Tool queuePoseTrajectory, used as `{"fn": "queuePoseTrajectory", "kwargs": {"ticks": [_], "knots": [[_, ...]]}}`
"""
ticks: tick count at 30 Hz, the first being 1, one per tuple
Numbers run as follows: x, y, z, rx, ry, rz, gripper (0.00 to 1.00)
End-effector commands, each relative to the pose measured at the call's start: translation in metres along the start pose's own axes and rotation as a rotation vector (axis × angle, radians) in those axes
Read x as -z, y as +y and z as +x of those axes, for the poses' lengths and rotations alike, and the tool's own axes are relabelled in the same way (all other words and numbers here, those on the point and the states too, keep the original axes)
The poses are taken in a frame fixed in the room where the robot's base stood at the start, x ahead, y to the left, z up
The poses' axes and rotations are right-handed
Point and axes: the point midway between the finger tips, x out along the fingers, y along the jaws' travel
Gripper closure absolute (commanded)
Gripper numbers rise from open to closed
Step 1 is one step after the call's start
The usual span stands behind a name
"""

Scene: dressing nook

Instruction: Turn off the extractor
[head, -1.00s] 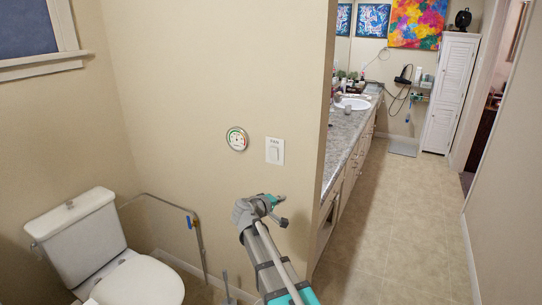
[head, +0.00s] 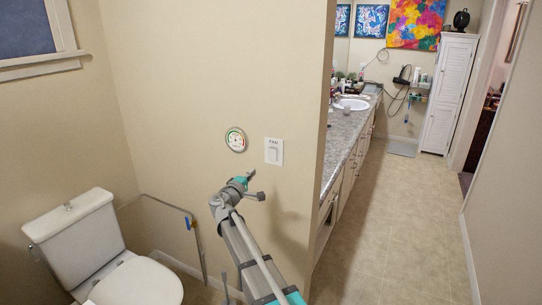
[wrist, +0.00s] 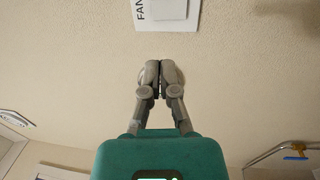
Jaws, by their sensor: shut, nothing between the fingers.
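The extractor's wall switch (head: 273,151) is a white plate marked FAN with a pale rocker, on the beige wall near its right edge. In the wrist view the switch plate (wrist: 166,14) is cut off by the top edge, with its rocker partly in sight. My gripper (head: 252,174) is just below and left of the switch in the head view. In the wrist view my gripper (wrist: 160,66) has its fingertips together and empty, pointing at the plate with bare wall between. I cannot tell which way the rocker is tipped.
A round dial gauge (head: 236,140) hangs left of the switch. A toilet (head: 95,250) and a clear panel with a metal frame (head: 172,225) stand at the lower left. The wall ends right of the switch, beside a counter (head: 347,135). The floor at right is clear.

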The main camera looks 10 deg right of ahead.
Motion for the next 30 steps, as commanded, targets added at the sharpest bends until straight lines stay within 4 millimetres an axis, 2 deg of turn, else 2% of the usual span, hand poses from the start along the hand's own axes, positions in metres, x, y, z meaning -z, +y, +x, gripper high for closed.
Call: {"fn": "queuePoseTrajectory", "kwargs": {"ticks": [7,14,30], "knots": [[0.0,0.0,0.004,0.001,-0.001,0.001,1.0],[0.002,0.0,0.024,0.001,0.0,0.001,1.0],[0.002,0.0,0.104,0.001,-0.001,0.001,1.0]]}}
